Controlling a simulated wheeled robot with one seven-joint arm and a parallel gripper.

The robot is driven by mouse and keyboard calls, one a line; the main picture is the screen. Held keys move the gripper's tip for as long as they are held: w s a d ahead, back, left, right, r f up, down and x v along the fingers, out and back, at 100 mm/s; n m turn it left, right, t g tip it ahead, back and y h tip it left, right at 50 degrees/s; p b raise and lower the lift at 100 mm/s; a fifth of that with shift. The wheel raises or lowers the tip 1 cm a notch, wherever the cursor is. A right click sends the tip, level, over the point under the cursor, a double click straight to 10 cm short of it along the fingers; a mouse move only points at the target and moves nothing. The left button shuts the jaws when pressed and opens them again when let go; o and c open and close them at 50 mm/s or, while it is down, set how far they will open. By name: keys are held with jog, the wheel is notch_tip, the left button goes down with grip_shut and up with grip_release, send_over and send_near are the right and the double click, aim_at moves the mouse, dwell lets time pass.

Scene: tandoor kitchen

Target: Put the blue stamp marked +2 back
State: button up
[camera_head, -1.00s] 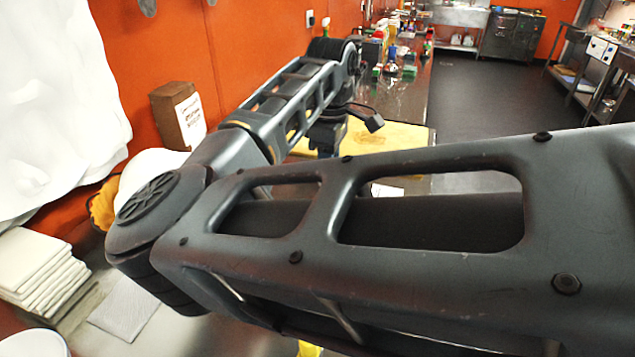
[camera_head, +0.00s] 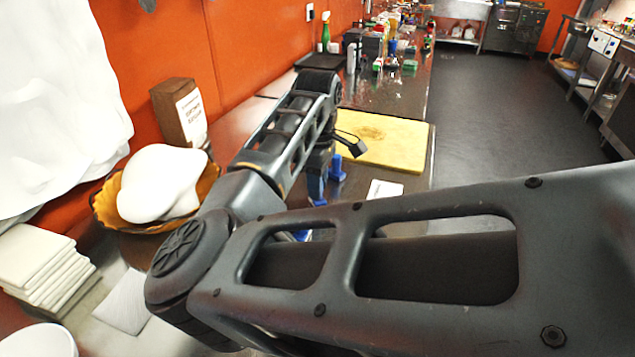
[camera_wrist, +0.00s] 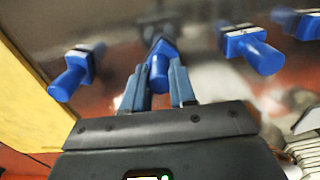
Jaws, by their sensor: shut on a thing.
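My gripper (camera_wrist: 157,72) is shut on a blue stamp (camera_wrist: 159,64), which stands between its two fingers in the wrist view. Other blue stamps show around it: one to the left (camera_wrist: 72,75), one to the right (camera_wrist: 252,50), and one at the far right edge (camera_wrist: 303,25). No +2 marking is readable on any of them. In the head view my gripper (camera_head: 318,172) points down over the dark counter, just left of a blue stamp (camera_head: 337,166). My arm hides much of this spot.
A yellow cutting board (camera_head: 395,150) lies beyond my gripper. A white card (camera_head: 384,190) lies to its right. A golden bowl (camera_head: 104,205) with a white lump (camera_head: 165,180), a brown box (camera_head: 180,112) and stacked white slabs (camera_head: 40,265) are at left. Bottles and small items stand farther back.

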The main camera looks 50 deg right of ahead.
jog(key=o, duration=0.8)
jog(key=shift+o, duration=0.2)
notch_tip(320, 180, up, 12)
jog(key=b, duration=0.1)
jog(key=shift+r, duration=0.15)
